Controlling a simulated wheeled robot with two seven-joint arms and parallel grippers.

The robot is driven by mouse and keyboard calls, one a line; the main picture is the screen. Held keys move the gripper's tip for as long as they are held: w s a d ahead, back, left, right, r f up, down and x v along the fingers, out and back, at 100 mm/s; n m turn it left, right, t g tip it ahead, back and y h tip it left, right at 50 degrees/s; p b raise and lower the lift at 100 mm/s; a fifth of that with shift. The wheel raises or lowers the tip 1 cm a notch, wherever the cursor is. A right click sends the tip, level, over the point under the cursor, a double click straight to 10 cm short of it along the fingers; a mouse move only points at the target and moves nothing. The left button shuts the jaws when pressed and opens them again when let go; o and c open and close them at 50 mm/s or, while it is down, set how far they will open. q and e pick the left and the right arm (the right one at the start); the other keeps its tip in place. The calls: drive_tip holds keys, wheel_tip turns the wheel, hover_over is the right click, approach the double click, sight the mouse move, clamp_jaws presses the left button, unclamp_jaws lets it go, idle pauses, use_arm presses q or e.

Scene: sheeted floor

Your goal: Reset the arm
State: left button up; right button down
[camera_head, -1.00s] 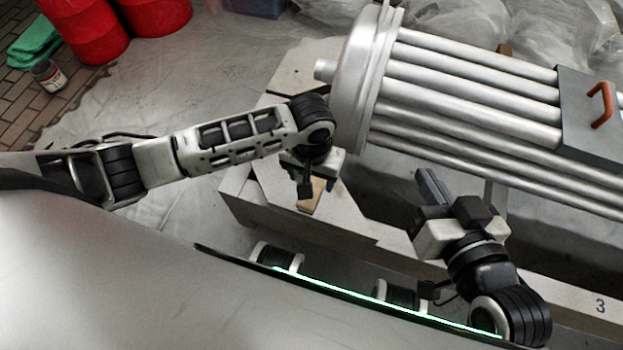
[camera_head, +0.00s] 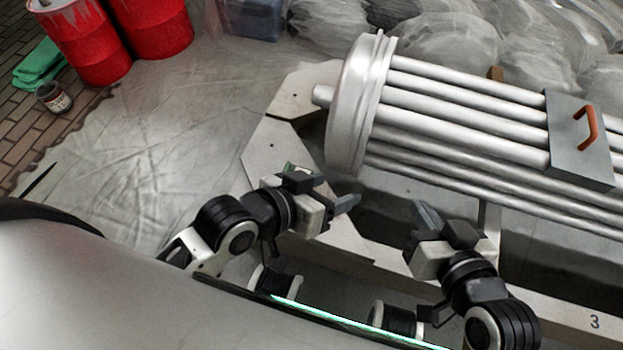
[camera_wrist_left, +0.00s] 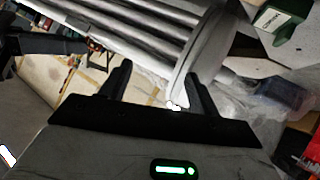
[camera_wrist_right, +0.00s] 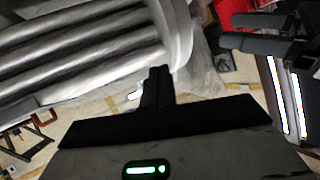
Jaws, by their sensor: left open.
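My left gripper (camera_head: 345,202) is folded in close to my body in the head view, beside the white base of the metal tube assembly. In the left wrist view its two fingers (camera_wrist_left: 158,88) stand well apart with nothing held between them. My right gripper (camera_head: 428,217) is to its right, pointing toward the tubes. In the right wrist view its fingers (camera_wrist_right: 158,88) are together with nothing visible between them. Both grippers are apart from the tubes.
A silver tube bundle (camera_head: 450,105) with an orange handle (camera_head: 587,128) lies on a white base (camera_head: 262,150). Red barrels (camera_head: 155,38), a green cloth (camera_head: 42,65) and a can (camera_head: 53,97) stand far left. The sheeted floor on the left is clear.

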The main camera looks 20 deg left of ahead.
use_arm(q)
drive_tip(key=s+a+r+y+p, duration=0.1)
drive_tip(key=a+r+p, duration=0.2)
drive_tip(key=r+p, duration=0.4)
drive_tip(key=s+a+r+t+y+p, duration=0.1)
drive_tip(key=a+r+p, duration=0.3)
drive_tip(key=r+p, duration=0.4)
drive_tip(key=y+p, duration=0.1)
drive_tip(key=p, duration=0.5)
drive_tip(key=shift+s+a+r+n, duration=0.2)
drive_tip(key=shift+s+a+n, duration=0.1)
drive_tip(key=shift+s, duration=0.05)
use_arm(e)
drive_tip(key=s+d+r+h, duration=0.1)
drive_tip(key=d+r, duration=0.1)
drive_tip(key=r, duration=0.5)
drive_tip(key=s+d+r+h, duration=0.1)
drive_tip(key=d+r, duration=0.1)
drive_tip(key=r, duration=0.4)
drive_tip(key=shift+d+r+m+g+h, duration=0.3)
drive_tip(key=shift+d+r+m+g, duration=0.05)
drive_tip(key=shift+d+m+g, duration=0.05)
